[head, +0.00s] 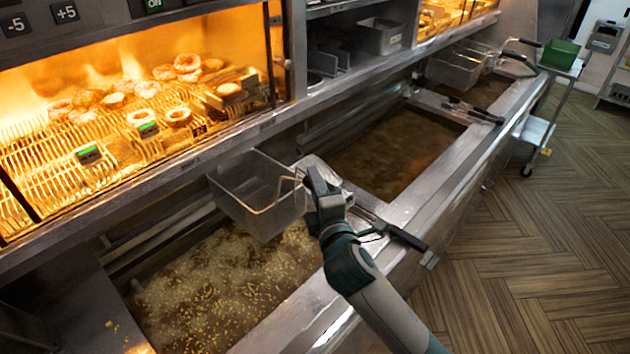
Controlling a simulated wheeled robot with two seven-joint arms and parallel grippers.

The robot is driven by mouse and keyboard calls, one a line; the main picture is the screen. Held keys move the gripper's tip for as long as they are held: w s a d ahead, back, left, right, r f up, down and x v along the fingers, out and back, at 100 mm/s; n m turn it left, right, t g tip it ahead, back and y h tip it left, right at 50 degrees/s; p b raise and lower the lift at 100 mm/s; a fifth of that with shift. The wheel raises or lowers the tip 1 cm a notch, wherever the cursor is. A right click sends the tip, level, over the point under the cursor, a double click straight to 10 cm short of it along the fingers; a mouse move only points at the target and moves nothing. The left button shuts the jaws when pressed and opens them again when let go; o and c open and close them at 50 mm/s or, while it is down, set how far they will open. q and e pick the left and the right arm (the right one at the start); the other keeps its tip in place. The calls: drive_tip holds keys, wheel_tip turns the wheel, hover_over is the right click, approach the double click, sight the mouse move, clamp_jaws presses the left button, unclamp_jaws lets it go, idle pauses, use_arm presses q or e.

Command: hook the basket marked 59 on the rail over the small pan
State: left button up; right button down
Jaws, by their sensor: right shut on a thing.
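A grey mesh basket (252,194) with a pale wire handle hangs over the back right part of the near oil pan (215,292), which bubbles with yellow bits. No number can be read on it. My right gripper (312,183) is at the basket's right side and shut on its handle; the jaws hide the grip. A dark handle (403,237) sticks out beside my wrist over the front edge. A metal rail (160,238) runs behind the near pan. I cannot tell whether the basket touches it. My left gripper is not in view.
A middle pan (392,152) of still brown oil and a far pan (483,91) lie beyond. More baskets (455,70) hang at the far pan. A lit shelf of doughnuts (187,66) overhangs the back. A trolley with a green box (560,54) stands far right; the floor is clear.

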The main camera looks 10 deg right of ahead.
drive_tip(key=shift+f, duration=0.1)
drive_tip(key=c, duration=1.5)
unclamp_jaws()
drive_tip(key=shift+c, duration=0.2)
drive_tip(key=shift+s, duration=0.15)
drive_tip(key=shift+s+f+b, duration=0.1)
drive_tip(key=shift+s+b, duration=0.25)
drive_tip(key=shift+s, duration=0.25)
drive_tip(key=s, duration=1.6)
drive_tip(key=shift+d+r+p, duration=0.15)
drive_tip(key=shift+r+p, duration=0.2)
drive_tip(key=shift+p, duration=0.1)
